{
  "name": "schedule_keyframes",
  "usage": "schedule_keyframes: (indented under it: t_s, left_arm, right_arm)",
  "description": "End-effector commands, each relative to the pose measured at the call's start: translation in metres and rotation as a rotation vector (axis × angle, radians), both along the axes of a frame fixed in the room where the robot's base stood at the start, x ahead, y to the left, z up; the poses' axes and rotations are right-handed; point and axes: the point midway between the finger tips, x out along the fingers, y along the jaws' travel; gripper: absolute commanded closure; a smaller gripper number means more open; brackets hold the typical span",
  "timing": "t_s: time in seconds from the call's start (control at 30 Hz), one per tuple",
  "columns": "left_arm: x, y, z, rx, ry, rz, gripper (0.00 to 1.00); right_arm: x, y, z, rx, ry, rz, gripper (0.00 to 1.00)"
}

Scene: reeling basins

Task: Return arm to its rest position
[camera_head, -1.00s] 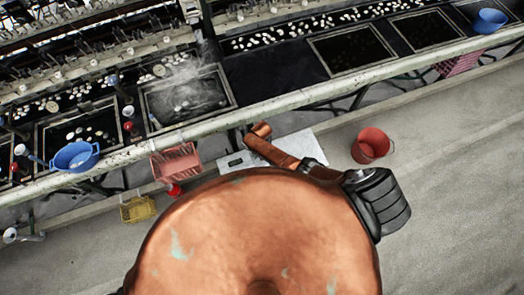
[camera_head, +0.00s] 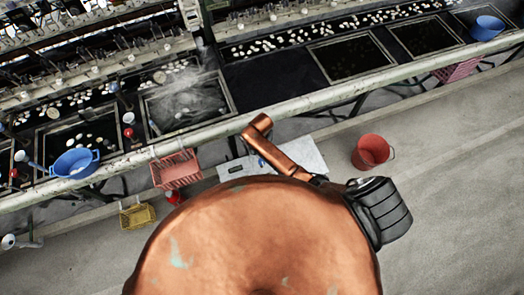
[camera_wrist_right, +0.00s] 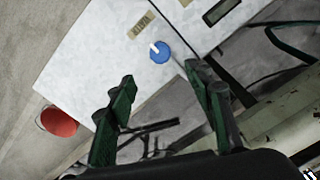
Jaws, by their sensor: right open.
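My right gripper (camera_wrist_right: 160,78) shows in the right wrist view. Its two dark green fingers are apart with nothing held between them. Beyond the fingers lies a white panel (camera_wrist_right: 100,55) with a round blue knob (camera_wrist_right: 159,52) on it. The gripper looks apart from the panel, though the exact gap is hard to judge. In the head view my copper-coloured body and a copper arm link with a black joint fill the lower middle. No gripper shows in that view, and my left arm is out of sight.
A long reeling bench with a pale front rail (camera_head: 320,97) crosses the head view. A blue basin (camera_head: 75,162) sits at its left. A red basket (camera_head: 176,169), a yellow basket (camera_head: 137,215) and a red bucket (camera_head: 371,152) are in front. The grey floor (camera_head: 460,200) at right is clear.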

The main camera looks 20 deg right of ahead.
Motion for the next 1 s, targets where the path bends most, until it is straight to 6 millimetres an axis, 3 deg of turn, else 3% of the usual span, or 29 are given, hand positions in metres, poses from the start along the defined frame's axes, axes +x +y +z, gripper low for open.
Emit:
schedule_keyframes:
  t_s: [0.5,0.63,0.77,1.0]
  left_arm:
    - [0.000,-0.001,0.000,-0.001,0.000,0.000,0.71]
    - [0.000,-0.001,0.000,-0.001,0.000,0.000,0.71]
    - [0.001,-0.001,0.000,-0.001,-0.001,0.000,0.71]
    - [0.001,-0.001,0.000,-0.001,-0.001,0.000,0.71]
  right_arm:
    - [0.000,0.000,0.000,0.001,-0.001,0.001,0.53]
    - [-0.011,-0.001,0.001,0.012,-0.012,0.027,0.53]
    - [-0.040,-0.007,0.009,0.036,-0.053,0.109,0.53]
    - [-0.119,-0.044,0.057,0.024,-0.176,0.303,0.53]
